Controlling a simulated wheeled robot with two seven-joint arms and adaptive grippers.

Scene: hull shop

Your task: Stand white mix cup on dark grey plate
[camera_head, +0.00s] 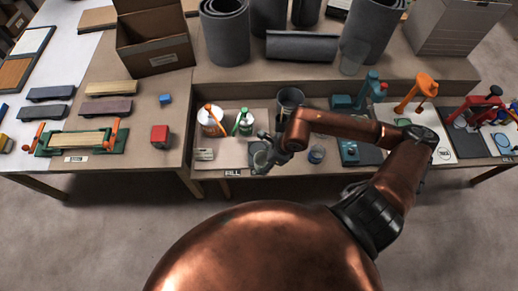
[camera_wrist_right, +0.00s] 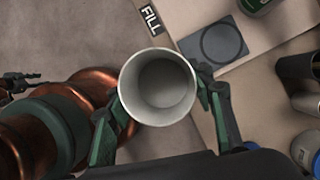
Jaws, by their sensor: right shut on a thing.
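The white mix cup (camera_wrist_right: 158,87) is in my right gripper (camera_wrist_right: 160,100), whose green fingers press on its sides in the right wrist view. I look into its open mouth; the inside looks empty. In the head view my right gripper (camera_head: 266,150) holds the cup (camera_head: 260,159) near the bench's front edge. The dark grey plate (camera_wrist_right: 213,42), with a ring mark, lies on the bench beyond the cup, up and right of it in the wrist view. Nothing stands on it. A small dark jointed part at that view's left edge looks like my left gripper (camera_wrist_right: 18,82); its jaws are unclear.
A FILL label (camera_wrist_right: 152,17) marks the bench edge beside the plate.

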